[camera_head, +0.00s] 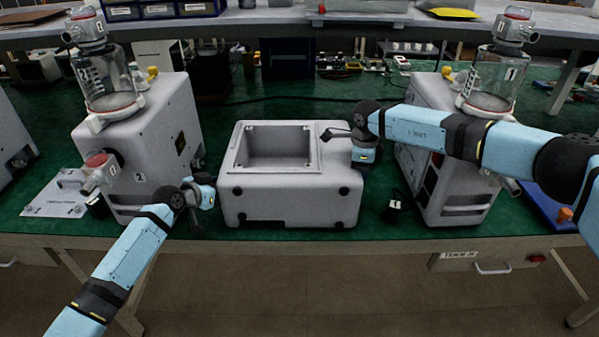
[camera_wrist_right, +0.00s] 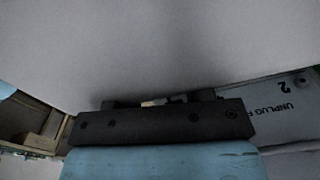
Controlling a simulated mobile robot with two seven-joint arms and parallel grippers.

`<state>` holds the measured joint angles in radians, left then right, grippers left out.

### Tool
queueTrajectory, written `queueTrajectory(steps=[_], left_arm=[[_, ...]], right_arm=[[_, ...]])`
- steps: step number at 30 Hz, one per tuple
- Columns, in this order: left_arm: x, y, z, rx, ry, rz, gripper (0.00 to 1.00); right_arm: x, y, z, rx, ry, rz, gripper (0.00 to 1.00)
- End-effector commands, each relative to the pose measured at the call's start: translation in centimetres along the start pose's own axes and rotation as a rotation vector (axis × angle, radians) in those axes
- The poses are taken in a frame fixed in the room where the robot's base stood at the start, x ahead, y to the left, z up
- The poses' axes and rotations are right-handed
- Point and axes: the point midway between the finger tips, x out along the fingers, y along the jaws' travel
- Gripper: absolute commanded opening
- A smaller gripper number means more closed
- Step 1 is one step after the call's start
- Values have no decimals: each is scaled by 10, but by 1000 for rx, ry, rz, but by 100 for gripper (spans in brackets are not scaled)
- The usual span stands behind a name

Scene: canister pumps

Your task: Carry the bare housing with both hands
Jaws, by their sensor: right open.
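The bare housing (camera_head: 290,193) is a pale grey box with an open square recess in its top. It stands on the green mat between two canister pumps. My left gripper (camera_head: 203,190) is beside its left wall; whether its jaws are open, or touch the wall, I cannot tell. My right gripper (camera_head: 340,135) is open at the housing's upper right edge, with a dark finger over the top. In the right wrist view a plain grey surface, apparently the housing (camera_wrist_right: 160,45), fills the upper part and hides the fingertips.
Pump 2 (camera_head: 150,140) stands close on the left and pump 1 (camera_head: 430,120) on the right, each with a clear canister. A pale plate (camera_head: 55,198) lies at far left. A small black part (camera_head: 394,207) lies right of the housing. A shelf (camera_head: 270,20) spans the back.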

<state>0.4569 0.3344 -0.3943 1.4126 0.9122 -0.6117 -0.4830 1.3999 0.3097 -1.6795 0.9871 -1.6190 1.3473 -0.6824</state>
Motion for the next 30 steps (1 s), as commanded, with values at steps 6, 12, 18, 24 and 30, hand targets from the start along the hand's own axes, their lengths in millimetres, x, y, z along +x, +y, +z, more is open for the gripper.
queueTrajectory(steps=[6,12,18,24,30], left_arm=[[4,0,0,-1,0,0,29],[3,0,0,-1,0,0,16],[3,0,0,-1,0,0,0],[3,0,0,-1,0,0,0],[3,0,0,-1,-1,0,0]], right_arm=[[3,0,0,0,0,-1,46],[3,0,0,0,0,-1,33],[3,0,0,0,0,-1,0],[3,0,0,-1,0,-1,0],[2,0,0,0,0,-1,0]])
